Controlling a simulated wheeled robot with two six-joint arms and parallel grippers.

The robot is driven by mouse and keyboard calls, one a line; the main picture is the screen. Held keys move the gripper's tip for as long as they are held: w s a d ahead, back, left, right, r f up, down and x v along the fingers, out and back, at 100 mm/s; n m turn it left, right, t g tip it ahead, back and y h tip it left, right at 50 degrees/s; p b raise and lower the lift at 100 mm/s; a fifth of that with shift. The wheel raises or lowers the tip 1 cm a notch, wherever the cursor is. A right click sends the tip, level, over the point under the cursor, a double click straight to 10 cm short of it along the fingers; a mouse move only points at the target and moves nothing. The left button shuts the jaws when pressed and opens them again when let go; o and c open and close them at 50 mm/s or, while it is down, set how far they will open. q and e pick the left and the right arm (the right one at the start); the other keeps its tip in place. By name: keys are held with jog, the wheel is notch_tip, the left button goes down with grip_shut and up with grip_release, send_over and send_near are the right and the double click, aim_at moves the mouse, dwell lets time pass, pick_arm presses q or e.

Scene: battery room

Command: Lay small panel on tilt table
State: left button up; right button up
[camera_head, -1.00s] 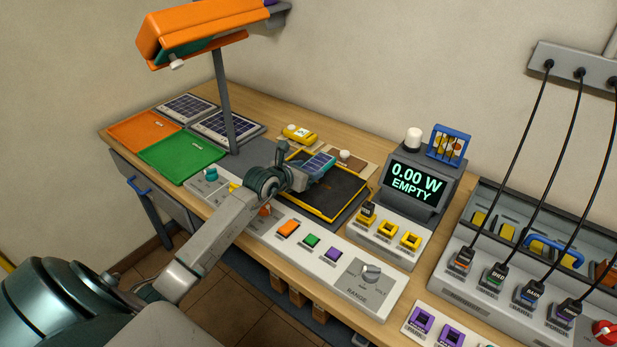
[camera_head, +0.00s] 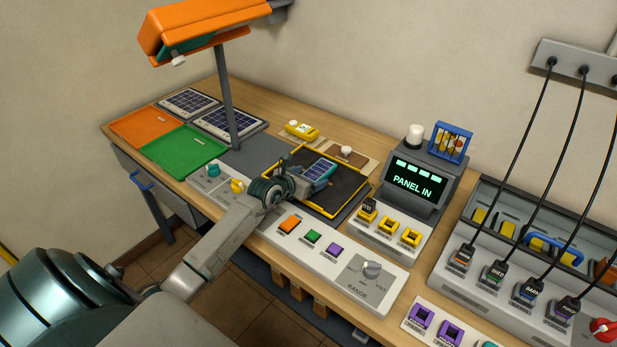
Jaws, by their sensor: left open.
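The small panel (camera_head: 319,170), a blue solar panel with a pale frame, lies on the dark, yellow-edged tilt table (camera_head: 344,187) in the middle of the bench. My left gripper (camera_head: 303,183) is open at the panel's near-left side, above the tilt table. It hides part of the table's left edge. The picture is too small to tell whether its fingers touch the panel. My right gripper is out of view.
An orange lamp (camera_head: 205,25) on a grey post overhangs the left bench. Orange (camera_head: 143,126) and green (camera_head: 183,150) trays and two larger panels (camera_head: 228,121) lie there. A control strip with buttons (camera_head: 312,236) runs in front. Black cables (camera_head: 520,150) hang at right.

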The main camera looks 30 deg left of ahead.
pick_arm(q)
jog(key=shift+s+r, duration=0.1)
jog(key=b+v, duration=0.2)
jog(key=v, duration=0.8)
jog(key=shift+s, duration=0.1)
jog(key=shift+s+r, duration=0.2)
jog(key=shift+s, duration=0.35)
jog(key=shift+s+r, duration=0.15)
jog(key=shift+s, duration=0.05)
dwell(0.5)
